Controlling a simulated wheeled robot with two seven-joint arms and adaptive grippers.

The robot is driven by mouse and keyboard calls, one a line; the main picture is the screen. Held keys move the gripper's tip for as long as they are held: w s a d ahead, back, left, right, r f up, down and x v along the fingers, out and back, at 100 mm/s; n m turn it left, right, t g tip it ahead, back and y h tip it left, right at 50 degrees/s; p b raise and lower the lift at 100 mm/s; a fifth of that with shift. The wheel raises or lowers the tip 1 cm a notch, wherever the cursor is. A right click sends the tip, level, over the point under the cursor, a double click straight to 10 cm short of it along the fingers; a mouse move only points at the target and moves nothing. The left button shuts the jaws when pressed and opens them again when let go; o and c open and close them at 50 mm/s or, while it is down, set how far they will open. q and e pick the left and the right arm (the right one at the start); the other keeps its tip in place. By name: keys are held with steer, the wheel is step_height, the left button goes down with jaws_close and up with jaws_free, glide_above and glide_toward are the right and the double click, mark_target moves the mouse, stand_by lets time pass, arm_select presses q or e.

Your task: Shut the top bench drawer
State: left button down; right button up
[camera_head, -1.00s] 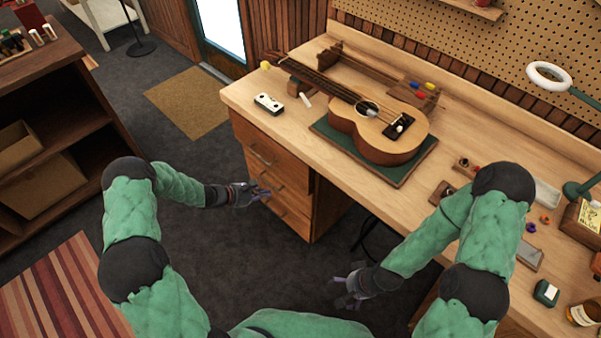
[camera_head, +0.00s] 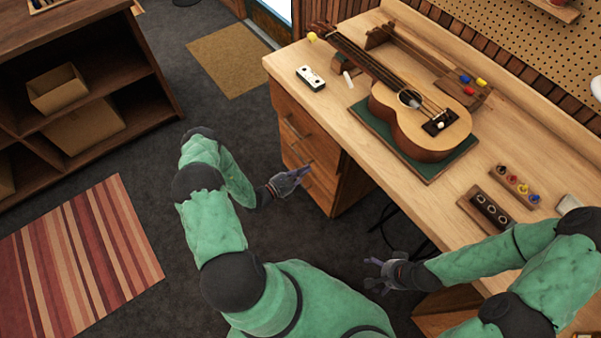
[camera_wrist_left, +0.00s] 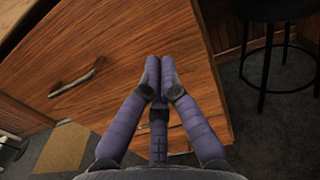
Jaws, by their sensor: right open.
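The bench's wooden drawer unit stands under the left end of the worktop. Its top drawer (camera_head: 303,138) has a metal bar handle, and I cannot tell from the head view how far it stands out. My left gripper (camera_head: 301,174) is beside the drawer fronts, with its fingers together and nothing seen between them. In the left wrist view the fingertips (camera_wrist_left: 160,76) are in front of a wooden drawer front (camera_wrist_left: 125,45), right of its handle (camera_wrist_left: 78,79); whether they touch it is unclear. My right gripper (camera_head: 374,272) is open and empty, left of the bench's front edge.
A ukulele (camera_head: 415,115) lies on a green mat on the bench (camera_head: 350,110). A small parts rack (camera_head: 486,210) sits near the front edge. A dark stool (camera_wrist_left: 275,50) stands right of the drawers. Shelves (camera_head: 90,70) and a striped rug (camera_head: 80,255) are left; floor between is clear.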

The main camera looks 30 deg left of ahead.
mark_target(329, 154)
arm_select(q)
steer(key=b+x, duration=0.1)
steer(key=x, duration=0.8)
steer(key=b+x, duration=0.1)
steer(key=x, duration=0.2)
steer(key=shift+w+d, duration=0.15)
steer(key=shift+w, duration=0.1)
steer(key=shift+r, duration=0.15)
